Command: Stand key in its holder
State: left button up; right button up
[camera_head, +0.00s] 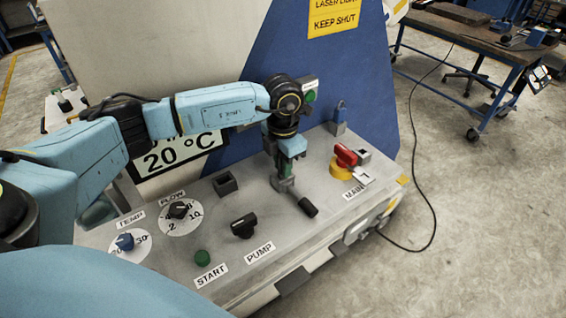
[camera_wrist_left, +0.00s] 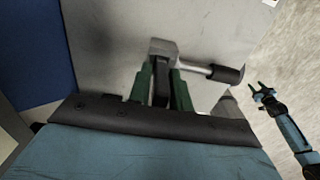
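A crank-shaped key with a grey metal arm and a black grip (camera_head: 308,207) is at my left gripper (camera_head: 285,170), above the sloping grey panel. In the left wrist view the green fingers of my left gripper (camera_wrist_left: 161,88) stand on both sides of the key's dark stem and appear closed on it. Its grey head (camera_wrist_left: 163,47) and black grip (camera_wrist_left: 228,74) show beyond them. A small dark square socket block (camera_head: 225,183) stands left of the gripper; I cannot tell whether it is the holder. My right gripper (camera_wrist_left: 262,93) is apart and empty, its prongs spread.
Bare panel lies around the gripper.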

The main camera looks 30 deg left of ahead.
pick_arm(q)
jog(key=shift+o, duration=1.2)
jog(key=shift+r, duration=0.1)
notch_tip(320, 180, up, 13)
jog(key=shift+r+b, duration=0.15)
jog(key=shift+b, duration=0.2)
